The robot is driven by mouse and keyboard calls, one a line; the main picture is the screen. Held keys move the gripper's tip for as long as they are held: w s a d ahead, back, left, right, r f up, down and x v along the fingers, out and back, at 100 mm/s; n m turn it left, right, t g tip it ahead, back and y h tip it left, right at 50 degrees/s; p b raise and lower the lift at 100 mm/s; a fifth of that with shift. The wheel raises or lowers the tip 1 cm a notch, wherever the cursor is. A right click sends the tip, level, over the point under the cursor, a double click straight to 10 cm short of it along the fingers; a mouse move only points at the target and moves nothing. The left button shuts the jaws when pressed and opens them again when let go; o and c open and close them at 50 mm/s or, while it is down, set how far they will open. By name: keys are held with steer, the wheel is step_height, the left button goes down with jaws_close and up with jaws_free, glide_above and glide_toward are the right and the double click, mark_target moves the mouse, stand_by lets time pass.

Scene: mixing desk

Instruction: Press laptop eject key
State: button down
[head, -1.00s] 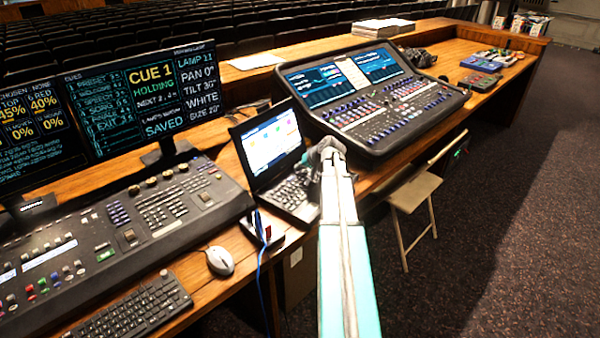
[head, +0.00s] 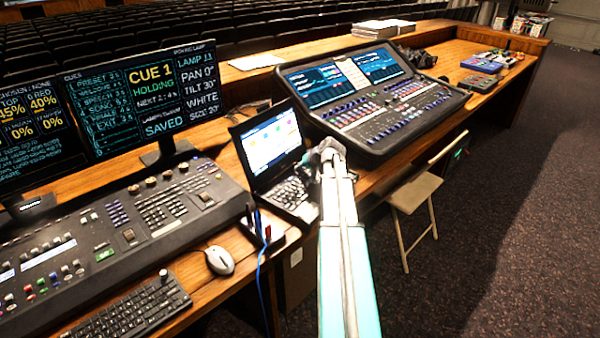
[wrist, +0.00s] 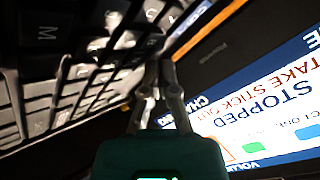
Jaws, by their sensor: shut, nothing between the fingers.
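The open laptop (head: 270,150) stands on the desk, left of my arm in the head view. In the wrist view its keyboard (wrist: 60,80) of black keys fills the left side. Its lit screen (wrist: 265,115) is at the right and reads "STOPPED" and "TAKE STICK OUT". My gripper (wrist: 166,68) is shut and empty, its fingertips at the keyboard's edge by the screen. I cannot tell whether they touch a key. No eject key can be made out; the fingers may cover it. In the head view my gripper (head: 310,160) is over the laptop's right side, partly hidden by my arm.
A large mixing console (head: 375,100) stands close to the right of the laptop. A lighting console (head: 120,225), a white mouse (head: 219,260) and a black keyboard (head: 130,310) are to the left. A blue cable (head: 259,262) hangs over the desk's front edge. A folding chair (head: 415,190) stands right.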

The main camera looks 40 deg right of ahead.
mark_target(300, 173)
steer(key=shift+r, duration=0.2)
steer(key=shift+r+p, duration=0.55)
steer(key=shift+p, duration=0.2)
steer(key=shift+r, duration=0.15)
steer(key=shift+r+p, duration=2.4)
steer(key=shift+p, duration=0.15)
